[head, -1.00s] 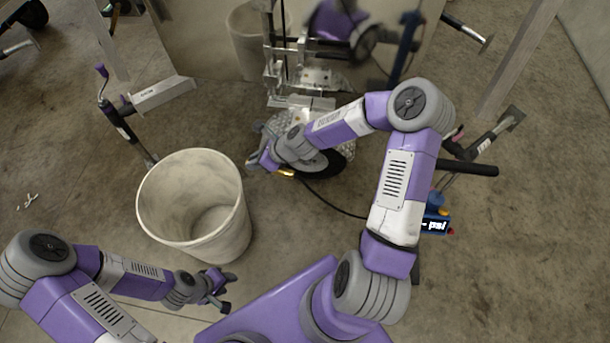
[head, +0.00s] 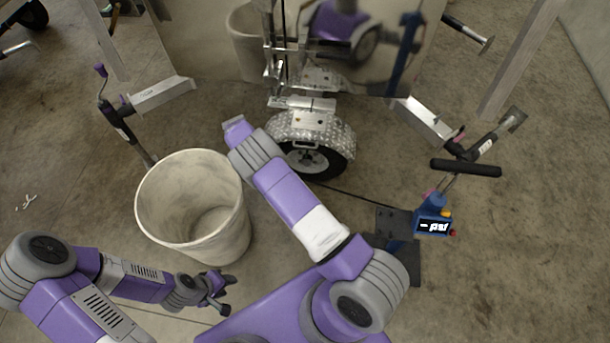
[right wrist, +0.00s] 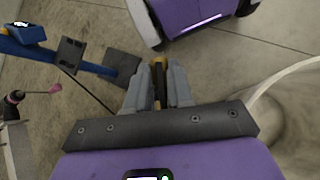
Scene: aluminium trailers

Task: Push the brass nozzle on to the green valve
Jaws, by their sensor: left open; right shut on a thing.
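In the right wrist view my right gripper (right wrist: 157,88) is shut on the brass nozzle (right wrist: 158,62), a slim dark piece with a brass-coloured tip between the fingers. In the head view the right hand and nozzle are hidden behind my right arm. The trailer wheel (head: 312,162), a black tyre under a silver tread-plate mudguard, stands just right of that arm's far end. I cannot make out the green valve in either view. My left gripper (head: 226,292) is open and empty, low at the left, in front of the bin.
A white bin (head: 160,225) stands left of my right arm; its side shows close by in the right wrist view (right wrist: 290,115). A blue inflator with a display (head: 432,225) stands at right, its dark hose running toward the wheel. Jack handles flank the trailer.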

